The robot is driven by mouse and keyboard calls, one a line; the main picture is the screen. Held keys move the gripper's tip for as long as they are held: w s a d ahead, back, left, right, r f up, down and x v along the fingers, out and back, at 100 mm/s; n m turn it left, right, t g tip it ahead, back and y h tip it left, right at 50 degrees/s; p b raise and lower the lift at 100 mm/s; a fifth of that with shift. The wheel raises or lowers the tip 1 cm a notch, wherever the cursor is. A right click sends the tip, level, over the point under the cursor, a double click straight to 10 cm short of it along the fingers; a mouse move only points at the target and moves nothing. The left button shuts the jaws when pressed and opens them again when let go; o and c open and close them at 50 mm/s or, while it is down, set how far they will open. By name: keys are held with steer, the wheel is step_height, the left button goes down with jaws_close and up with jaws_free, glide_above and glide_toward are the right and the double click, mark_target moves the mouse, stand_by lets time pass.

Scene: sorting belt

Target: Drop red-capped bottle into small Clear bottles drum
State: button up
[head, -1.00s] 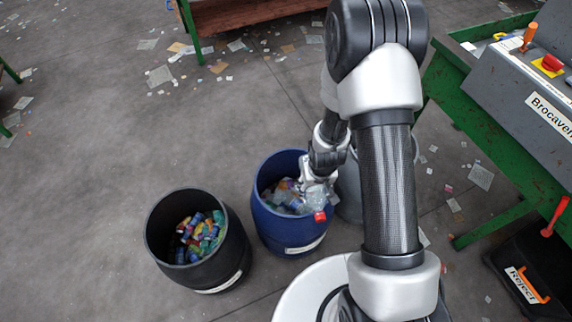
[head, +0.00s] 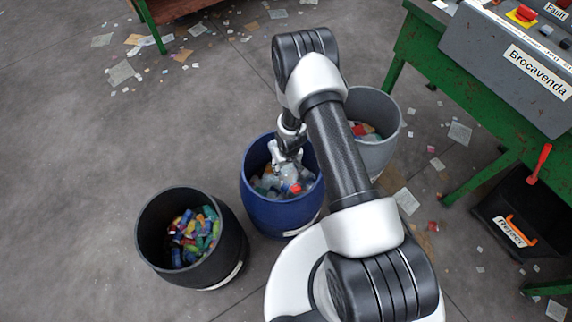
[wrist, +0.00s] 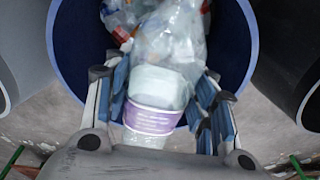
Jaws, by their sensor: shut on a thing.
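My gripper (head: 285,155) is shut on a clear bottle (head: 286,171) with a red cap (head: 295,188). It holds the bottle in the mouth of the blue drum (head: 283,216), cap end pointing down and away. In the wrist view the fingers (wrist: 160,90) lie on both sides of the bottle (wrist: 160,82), which has a purple and white label. The blue drum (wrist: 238,38) opens behind it, with clear bottles inside. The drum's label cannot be read. The bottle's far end blends into the contents, so I cannot tell whether it touches them.
A black drum (head: 150,235) with colourful items stands left of the blue one. A grey drum (head: 383,108) with some red items stands behind right. A green-framed bench with a grey panel (head: 490,50) and a black reject bin (head: 520,205) are at the right. Floor at left is mostly clear.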

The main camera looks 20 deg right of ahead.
steer(key=shift+f+b, duration=0.4)
steer(key=shift+f, duration=0.45)
steer(key=shift+r, duration=0.1)
steer(key=o, duration=0.9)
steer(key=r, duration=0.5)
steer(key=s+r, duration=0.1)
steer(key=r, duration=0.1)
steer(key=shift+r, duration=0.2)
